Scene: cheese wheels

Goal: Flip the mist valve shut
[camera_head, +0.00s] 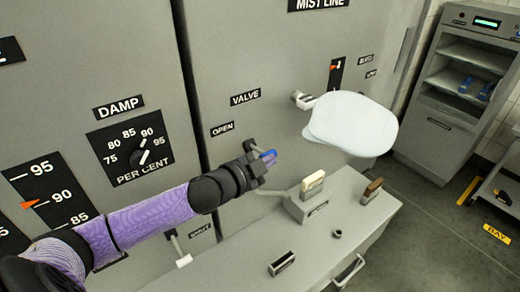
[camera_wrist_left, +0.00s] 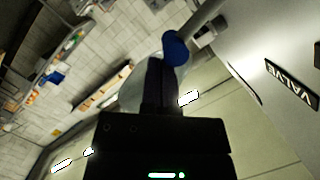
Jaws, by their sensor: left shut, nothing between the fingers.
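The mist valve's lever is a grey rod with a blue end (camera_head: 268,155), on the cabinet front below the VALVE label (camera_head: 245,97) and right of the OPEN label (camera_head: 222,129). My left gripper (camera_head: 262,166) is shut and empty, right at the blue end, and partly hides the lever. In the left wrist view the blue end (camera_wrist_left: 175,48) sits at the tips of the shut fingers (camera_wrist_left: 162,75), with the rod running to the upper right. I cannot tell whether they touch. My right gripper is not in view.
A pale, smooth white shape (camera_head: 350,122) hangs in front of a nozzle (camera_head: 303,100). A grey bench (camera_head: 235,262) juts out below, with a cream block (camera_head: 312,184) and a brown block (camera_head: 372,190). A shelf unit (camera_head: 455,95) stands at the right. Open floor lies at the lower right.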

